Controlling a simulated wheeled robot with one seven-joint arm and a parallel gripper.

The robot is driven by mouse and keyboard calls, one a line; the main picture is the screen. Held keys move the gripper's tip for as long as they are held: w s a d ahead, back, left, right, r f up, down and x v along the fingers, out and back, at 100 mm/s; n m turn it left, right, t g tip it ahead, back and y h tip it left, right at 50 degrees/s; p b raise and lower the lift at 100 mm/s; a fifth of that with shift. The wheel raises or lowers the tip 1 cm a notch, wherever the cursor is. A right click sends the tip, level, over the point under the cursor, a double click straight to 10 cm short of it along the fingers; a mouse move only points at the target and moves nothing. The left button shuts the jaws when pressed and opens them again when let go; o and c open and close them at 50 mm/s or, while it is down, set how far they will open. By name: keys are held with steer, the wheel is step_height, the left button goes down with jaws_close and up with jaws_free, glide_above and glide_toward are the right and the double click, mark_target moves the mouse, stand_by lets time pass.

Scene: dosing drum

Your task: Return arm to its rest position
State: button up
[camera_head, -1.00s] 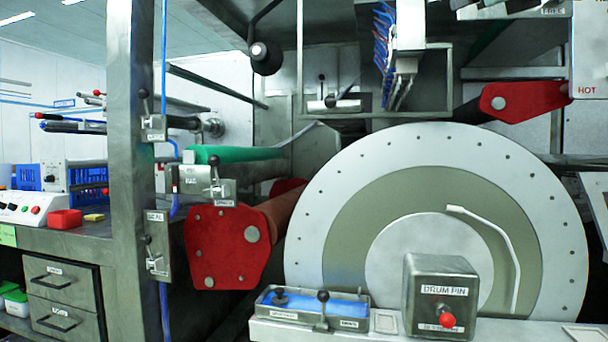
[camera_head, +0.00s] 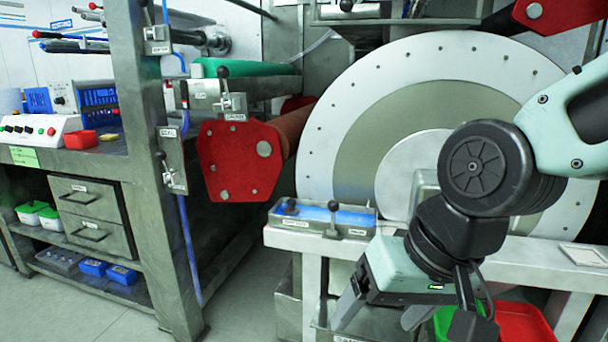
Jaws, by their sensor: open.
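My gripper (camera_head: 376,318) is in the lower middle of the head view, pointing down. Its two grey fingers are spread apart, with nothing seen between them. It is in front of the white ledge (camera_head: 585,256) of the drum stand. My arm comes in from the right edge and covers part of the large pale drum disc (camera_head: 345,110). The drum pin box (camera_head: 424,186) is mostly hidden behind my arm.
A blue-topped lever panel (camera_head: 322,217) sits on the ledge left of my gripper. Green and red trays (camera_head: 525,325) stand low, behind and right of it. A workbench with drawers (camera_head: 90,198) is at the left. Open floor (camera_head: 110,335) shows between.

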steer(key=s+d+f+n+g+h, duration=0.25)
steer(key=s+d+f+n, duration=0.3)
steer(key=s, duration=0.35)
step_height(320, 180, up, 22)
steer(key=p, duration=2.3)
steer(key=shift+w+a+r, duration=0.15)
steer(key=shift+w+a, duration=0.1)
steer(key=shift+w, duration=0.1)
steer(key=shift+h, duration=0.25)
